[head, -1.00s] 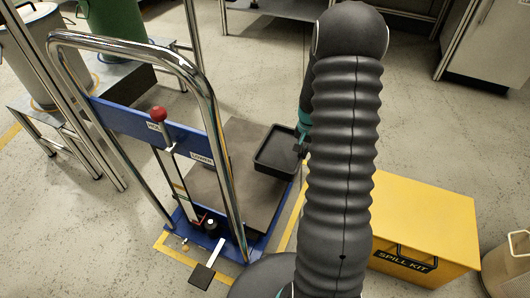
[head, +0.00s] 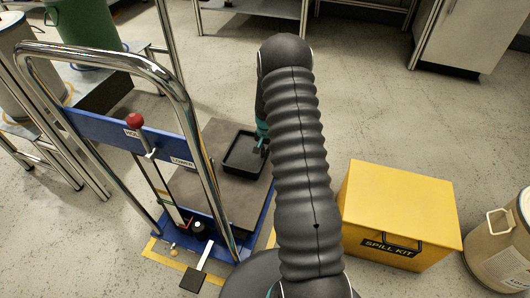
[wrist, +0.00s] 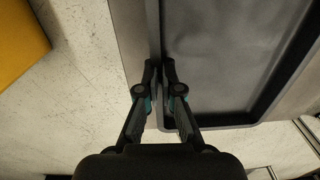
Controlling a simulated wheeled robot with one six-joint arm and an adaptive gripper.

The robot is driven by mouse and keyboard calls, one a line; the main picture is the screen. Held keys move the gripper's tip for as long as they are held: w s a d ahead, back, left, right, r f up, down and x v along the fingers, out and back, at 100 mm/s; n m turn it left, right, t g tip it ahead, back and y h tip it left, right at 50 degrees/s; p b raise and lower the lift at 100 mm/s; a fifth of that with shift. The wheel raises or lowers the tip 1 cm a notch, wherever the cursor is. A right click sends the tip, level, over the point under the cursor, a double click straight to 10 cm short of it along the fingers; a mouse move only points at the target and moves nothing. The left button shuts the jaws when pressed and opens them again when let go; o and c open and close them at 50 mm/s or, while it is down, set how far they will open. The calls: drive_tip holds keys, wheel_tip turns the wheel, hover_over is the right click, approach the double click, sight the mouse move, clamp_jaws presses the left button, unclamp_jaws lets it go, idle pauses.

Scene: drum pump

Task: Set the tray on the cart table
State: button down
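A black shallow rectangular tray (head: 241,154) is over the right part of the cart's dark table (head: 232,200). It also fills the upper right of the wrist view (wrist: 230,50). My gripper (head: 263,142) is at the tray's right side, partly hidden behind my arm. In the wrist view my gripper's fingers (wrist: 160,72) are closed on either side of the tray's rim. Grey table surface shows on both sides of the tray there. The tray looks level and very near the table; I cannot tell whether its underside touches it.
The cart has a blue frame (head: 95,130), a tall chrome handle and a red-knobbed lever (head: 135,121). A yellow spill kit box (head: 395,205) and a beige drum (head: 505,245) stand to the right. Bare floor lies beyond the cart.

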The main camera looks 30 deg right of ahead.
drive_tip(key=shift+f, duration=0.2)
drive_tip(key=c, duration=1.3)
unclamp_jaws()
drive_tip(key=shift+r, duration=0.15)
